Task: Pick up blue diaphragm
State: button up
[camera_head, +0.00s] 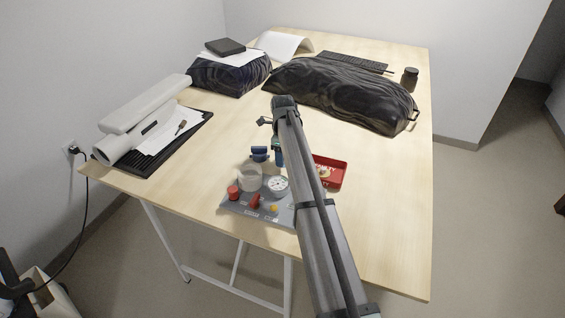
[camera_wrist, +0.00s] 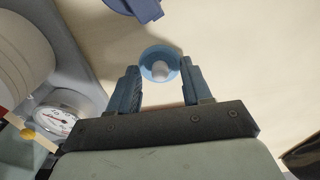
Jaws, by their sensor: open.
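The blue diaphragm (camera_wrist: 160,53), a light blue round disc with a whitish centre, lies on the pale table in the wrist view. My gripper (camera_wrist: 159,68) is open, with its two blue fingers on the left and right of the disc. The fingertips are close to its edges; I cannot tell if they touch it. In the head view my gripper (camera_head: 278,153) points down over the table beside the grey panel, mostly hidden by my arm. I cannot make out the disc in that view.
A grey panel (camera_head: 235,206) carries a clear cylinder (camera_head: 250,180), a round gauge (camera_head: 278,186) and red knobs. A dark blue part (camera_head: 259,153) stands behind it, also in the wrist view (camera_wrist: 143,8). A red tray (camera_head: 341,178) is to the right. Black bags (camera_head: 335,88) lie farther back.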

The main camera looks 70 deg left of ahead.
grip_shut()
dwell(0.3)
notch_tip(320, 180, up, 9)
jog(key=s+d+r, duration=0.2)
jog(key=s+d, duration=0.1)
jog(key=s, duration=0.4)
jog(key=s+d+r, duration=0.3)
jog(key=s, duration=0.4)
jog(key=shift+d, duration=0.2)
